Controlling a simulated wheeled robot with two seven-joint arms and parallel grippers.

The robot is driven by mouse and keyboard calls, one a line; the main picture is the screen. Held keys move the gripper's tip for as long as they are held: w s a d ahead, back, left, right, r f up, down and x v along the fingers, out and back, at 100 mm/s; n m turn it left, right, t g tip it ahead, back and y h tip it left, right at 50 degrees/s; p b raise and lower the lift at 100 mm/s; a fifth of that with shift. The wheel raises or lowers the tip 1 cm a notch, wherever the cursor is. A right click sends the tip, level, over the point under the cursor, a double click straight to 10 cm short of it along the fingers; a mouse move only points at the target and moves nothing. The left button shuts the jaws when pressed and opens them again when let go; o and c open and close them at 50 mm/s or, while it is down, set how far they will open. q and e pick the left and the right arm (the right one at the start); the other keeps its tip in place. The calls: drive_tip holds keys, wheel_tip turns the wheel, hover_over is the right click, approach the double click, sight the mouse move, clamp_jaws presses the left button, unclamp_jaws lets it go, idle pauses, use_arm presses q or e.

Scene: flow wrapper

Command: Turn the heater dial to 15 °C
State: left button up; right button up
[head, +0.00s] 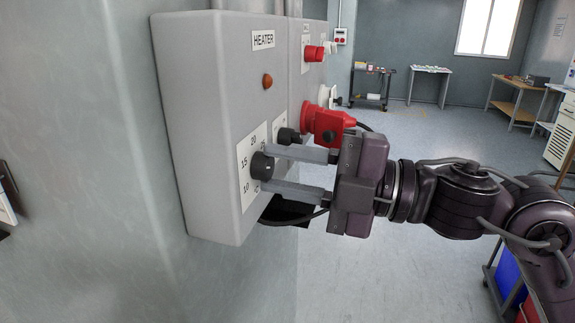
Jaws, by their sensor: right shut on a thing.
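The heater box (205,110) is a grey box on the wall, with a HEATER label (263,40) and an orange lamp (267,81). Its black dial (261,166) sits low on the front, on a white scale plate (246,178) marked 10, 15 and 20 with a °C sign. My right gripper (270,168) comes in from the right, with one finger above and one below the dial, shut on it. The fingers hide part of the dial and scale, and I cannot read its pointer clearly. My left gripper is not in view.
Beside the heater box is another grey panel with a red switch (314,53), a black knob (288,136) and a red plug (326,121) with a black cable, close to my upper finger. The floor (350,275) behind is open; carts and tables stand far back.

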drive_tip(key=shift+m, duration=0.6)
drive_tip(key=o, duration=1)
drive_tip(key=shift+s+d+f+b, duration=0.1)
drive_tip(key=shift+d+f+b, duration=0.15)
drive_tip(key=shift+d, duration=0.2)
drive_tip(key=b+v, duration=0.3)
drive_tip(key=v, duration=0.4)
drive_tip(key=shift+a+r, duration=0.1)
drive_tip(key=shift+r, duration=0.05)
